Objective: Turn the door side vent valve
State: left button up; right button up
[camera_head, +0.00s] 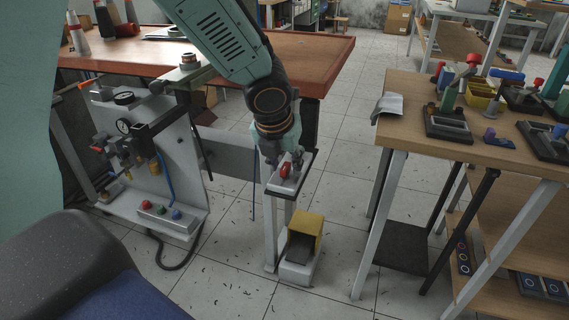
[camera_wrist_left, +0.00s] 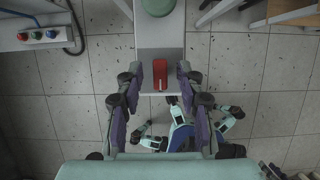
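A red valve handle (camera_head: 286,170) sits on a small grey plate on top of a narrow post. In the left wrist view the red handle (camera_wrist_left: 160,74) lies between the fingers, with a gap on both sides. My left gripper (camera_head: 284,158) points down at the plate and partly hides it in the head view. In the left wrist view its two purple-padded fingers (camera_wrist_left: 160,90) stand apart, open and empty. I cannot tell the exact height of the fingertips over the handle. My right gripper is in neither view.
A panel with gauges (camera_head: 123,126) and a button box (camera_head: 166,218) stands left of the post. A yellow-hooded pedal (camera_head: 305,233) is at its foot. A wooden workbench (camera_head: 405,118) with tools is on the right. A brown-red table (camera_head: 310,55) stands behind.

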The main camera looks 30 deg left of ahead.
pick_arm(q)
jog(key=shift+c, duration=0.2)
grip_shut()
